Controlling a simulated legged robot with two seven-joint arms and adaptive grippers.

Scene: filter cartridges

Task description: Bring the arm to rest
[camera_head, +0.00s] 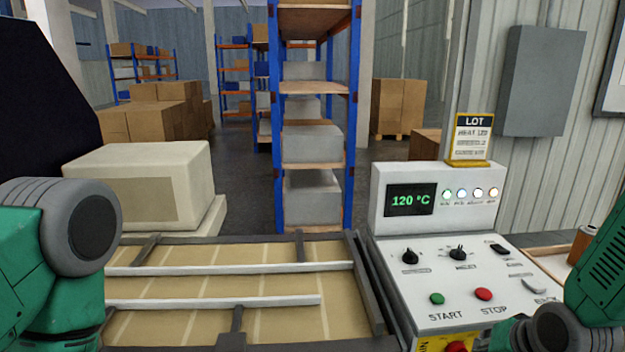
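My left arm, green with grey joints, stands at the left edge of the head view. My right arm, also green and grey, shows in the lower right corner, in front of the control panel's right part. Neither gripper is in view; both lie outside the picture or are hidden. No filter cartridge can be made out.
A white control panel (440,262) with a "120 °C" display (410,200) stands at right. A framed tan surface with light rails (230,268) lies in front. A cream box-shaped unit (140,180) stands behind it at left. Shelving (313,165) and cartons (165,108) are farther back.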

